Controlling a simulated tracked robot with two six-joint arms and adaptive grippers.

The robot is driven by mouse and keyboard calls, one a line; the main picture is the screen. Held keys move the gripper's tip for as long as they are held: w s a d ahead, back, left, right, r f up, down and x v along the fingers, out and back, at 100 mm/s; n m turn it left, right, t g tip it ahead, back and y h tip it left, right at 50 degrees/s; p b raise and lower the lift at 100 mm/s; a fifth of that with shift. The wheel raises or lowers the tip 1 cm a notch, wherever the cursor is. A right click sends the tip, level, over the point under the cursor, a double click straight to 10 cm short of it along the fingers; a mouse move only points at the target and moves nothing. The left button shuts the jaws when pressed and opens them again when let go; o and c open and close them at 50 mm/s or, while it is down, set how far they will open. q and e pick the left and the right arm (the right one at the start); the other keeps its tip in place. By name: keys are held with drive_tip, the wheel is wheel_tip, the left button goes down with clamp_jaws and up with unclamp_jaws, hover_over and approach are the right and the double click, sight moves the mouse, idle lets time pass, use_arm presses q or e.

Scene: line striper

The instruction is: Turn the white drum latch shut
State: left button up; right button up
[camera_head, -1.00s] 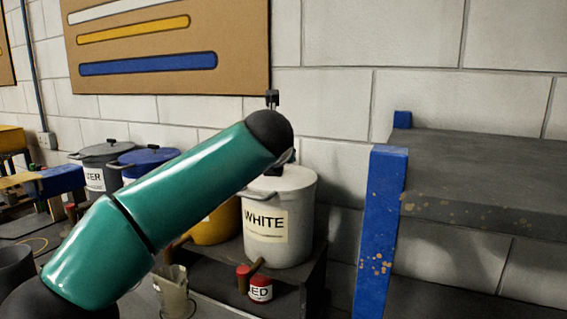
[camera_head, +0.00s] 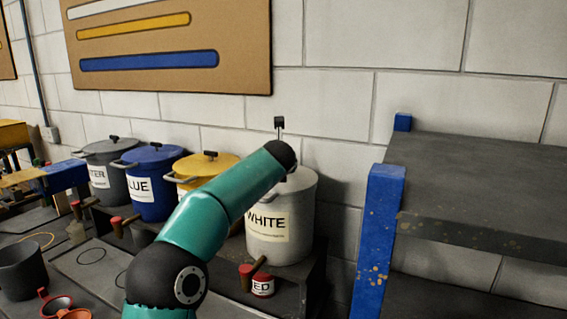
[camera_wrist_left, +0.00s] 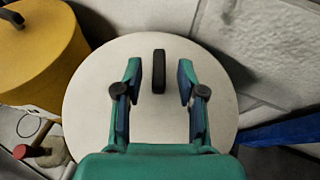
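The white drum (camera_head: 302,222) stands on a dark shelf with its label facing me. Its pale round lid (camera_wrist_left: 95,95) fills the middle of the left wrist view. A black bar-shaped latch (camera_wrist_left: 159,84) on the lid points up and down in that view. My left gripper (camera_wrist_left: 159,68) is open, with one finger on each side of the latch and a gap on both sides. In the head view my green left arm covers part of the lid and hides the latch and the fingers. My right gripper is not in view.
A yellow drum (camera_head: 207,163), a blue drum (camera_head: 152,184) and a grey drum (camera_head: 103,157) stand left of the white drum. A blue-post shelf (camera_head: 378,240) stands to the right. The wall is close behind.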

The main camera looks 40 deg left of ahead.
use_arm(q)
clamp_jaws()
drive_tip(key=shift+w+d+f+n+g+y, duration=0.1)
drive_tip(key=shift+w+d+n+g+y, duration=0.1)
drive_tip(key=shift+n+g+y, duration=0.3)
drive_tip(key=shift+w+d+n+g+y, duration=0.15)
drive_tip(key=shift+n+g+y, duration=0.15)
drive_tip(key=shift+n+g, duration=0.25)
drive_tip(key=shift+n+g+y, duration=0.8)
drive_tip(key=shift+n+g, duration=0.15)
drive_tip(key=shift+n, duration=0.3)
unclamp_jaws()
